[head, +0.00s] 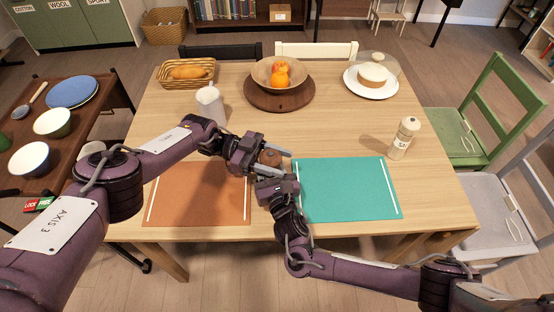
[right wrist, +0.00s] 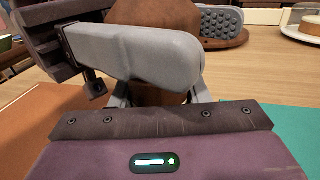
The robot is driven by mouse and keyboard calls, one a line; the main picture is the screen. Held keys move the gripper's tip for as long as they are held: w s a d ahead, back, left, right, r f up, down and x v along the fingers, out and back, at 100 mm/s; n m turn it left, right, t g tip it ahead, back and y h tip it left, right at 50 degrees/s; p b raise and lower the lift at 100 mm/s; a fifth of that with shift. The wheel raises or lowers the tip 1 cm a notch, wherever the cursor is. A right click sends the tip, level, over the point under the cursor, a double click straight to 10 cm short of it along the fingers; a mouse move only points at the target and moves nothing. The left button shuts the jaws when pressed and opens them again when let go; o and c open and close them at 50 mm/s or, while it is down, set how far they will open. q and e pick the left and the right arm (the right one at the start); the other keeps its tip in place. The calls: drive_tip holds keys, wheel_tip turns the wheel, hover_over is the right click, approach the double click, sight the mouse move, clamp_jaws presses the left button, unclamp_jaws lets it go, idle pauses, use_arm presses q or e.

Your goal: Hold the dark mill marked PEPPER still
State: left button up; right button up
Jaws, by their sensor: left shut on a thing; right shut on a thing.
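The dark brown mill (head: 271,157) stands at the middle of the table, between the two mats, with mostly its rounded top showing in the head view. No lettering on it is visible. In the right wrist view its brown body (right wrist: 158,14) rises behind a grey finger. My left gripper (head: 274,162) comes in from the left and is shut on the mill, a finger on either side. My right gripper (head: 272,180) is shut on the mill from the near side, lower down; its fingertips are mostly hidden. A pale mill (head: 404,138) with dark lettering stands upright at the right.
An orange mat (head: 195,200) lies left and a teal mat (head: 345,190) right, both bare. A white pitcher (head: 210,103), bread basket (head: 163,75), fruit bowl on a wooden board (head: 282,101) and cake plate (head: 352,84) stand farther back. Chairs surround the table (head: 440,205).

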use_arm(q)
drive_tip(key=o, duration=1)
drive_tip(key=shift+v, duration=3.8)
